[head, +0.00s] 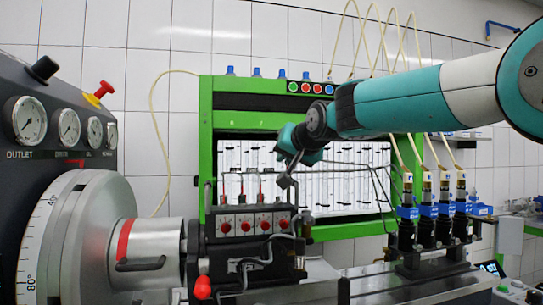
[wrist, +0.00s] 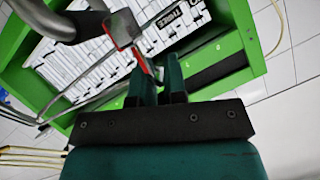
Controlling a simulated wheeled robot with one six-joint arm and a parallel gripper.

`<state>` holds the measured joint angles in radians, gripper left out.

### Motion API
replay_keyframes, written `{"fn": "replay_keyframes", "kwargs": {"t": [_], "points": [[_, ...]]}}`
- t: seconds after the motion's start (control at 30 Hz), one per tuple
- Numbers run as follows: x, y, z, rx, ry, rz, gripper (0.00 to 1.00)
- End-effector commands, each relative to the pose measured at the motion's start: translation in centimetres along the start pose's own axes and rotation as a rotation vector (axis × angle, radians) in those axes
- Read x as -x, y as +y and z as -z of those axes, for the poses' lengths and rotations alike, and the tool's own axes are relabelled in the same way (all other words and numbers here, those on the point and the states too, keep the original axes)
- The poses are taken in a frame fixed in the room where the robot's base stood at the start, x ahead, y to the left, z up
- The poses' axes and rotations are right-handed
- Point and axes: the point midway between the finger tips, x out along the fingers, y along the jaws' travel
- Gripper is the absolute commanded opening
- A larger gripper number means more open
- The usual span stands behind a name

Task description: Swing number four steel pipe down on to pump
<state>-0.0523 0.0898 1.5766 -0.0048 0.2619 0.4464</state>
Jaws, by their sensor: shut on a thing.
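The pump (head: 250,224) is a dark block with several red-and-white faces along its front, in the lower middle of the head view. Thin bent steel pipes (head: 345,164) run above it and to its right; no pipe numbers are legible. My gripper (head: 287,182) points down above the pump's right end, close to these pipes. I cannot tell whether the pipe's end touches the pump.
A green frame (head: 206,130) with white tubes stands behind the pump. A large grey dial drum (head: 80,235) and a gauge panel (head: 62,115) fill the left. Blue-capped injectors (head: 432,212) stand at the right. A grey curved tube (wrist: 50,20) is near the gripper in the wrist view.

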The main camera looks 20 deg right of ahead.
Motion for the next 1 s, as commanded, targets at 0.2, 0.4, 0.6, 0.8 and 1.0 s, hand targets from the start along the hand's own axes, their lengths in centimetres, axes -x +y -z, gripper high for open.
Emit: {"fn": "replay_keyframes", "kwargs": {"t": [0.2,0.4,0.6,0.8,1.0], "points": [[-0.10,0.63,-0.29,-0.009,0.010,-0.005,0.00],[-0.12,0.57,-0.26,-0.009,0.010,-0.004,0.00],[-0.16,0.58,-0.27,-0.008,0.009,-0.004,0.34],[-0.18,0.86,-0.29,-0.008,0.008,-0.010,0.34],[0.71,0.95,-0.31,-0.008,0.009,-0.011,0.34]]}}
